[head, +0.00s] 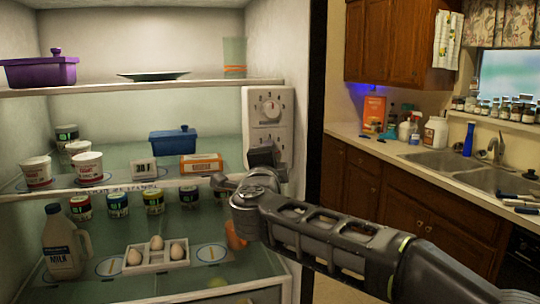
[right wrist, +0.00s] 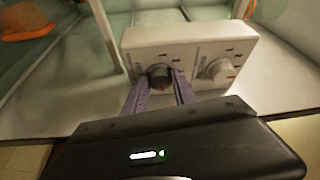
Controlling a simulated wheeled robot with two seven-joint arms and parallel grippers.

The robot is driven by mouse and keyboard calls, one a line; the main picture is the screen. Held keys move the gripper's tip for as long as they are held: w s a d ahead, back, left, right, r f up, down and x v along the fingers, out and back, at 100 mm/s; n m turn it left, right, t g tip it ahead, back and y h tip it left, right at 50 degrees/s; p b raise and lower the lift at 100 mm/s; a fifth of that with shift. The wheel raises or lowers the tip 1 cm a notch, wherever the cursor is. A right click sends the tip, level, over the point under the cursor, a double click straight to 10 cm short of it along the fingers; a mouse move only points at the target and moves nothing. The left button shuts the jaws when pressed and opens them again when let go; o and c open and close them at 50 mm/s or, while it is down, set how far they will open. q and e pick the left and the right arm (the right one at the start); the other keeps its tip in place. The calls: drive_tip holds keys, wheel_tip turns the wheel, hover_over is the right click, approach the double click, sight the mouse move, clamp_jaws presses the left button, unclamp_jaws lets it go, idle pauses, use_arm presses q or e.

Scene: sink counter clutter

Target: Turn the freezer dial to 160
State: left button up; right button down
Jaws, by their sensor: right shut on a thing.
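A white control panel (head: 284,99) is on the right inner wall of the open fridge. Its upper dial (head: 270,111) is pale with a red mark and is uncovered. My right gripper (head: 262,153) is at the lower part of the panel and hides what is there in the head view. In the right wrist view the panel (right wrist: 188,39) has a dark dial (right wrist: 159,75) and a pale dial (right wrist: 220,71) side by side. My right gripper's purple fingers (right wrist: 160,85) are shut on the dark dial. The dial markings are too small to read. My left gripper is not in view.
Fridge shelves left of my arm hold a purple pot (head: 40,71), a blue container (head: 173,141), several cups and jars, an egg tray (head: 157,262) and a milk jug (head: 64,246). A sink counter (head: 400,149) stands at right.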

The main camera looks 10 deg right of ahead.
drive_tip(key=c, duration=1)
unclamp_jaws()
drive_tip(key=shift+b+v, duration=0.9)
drive_tip(key=shift+v, duration=3)
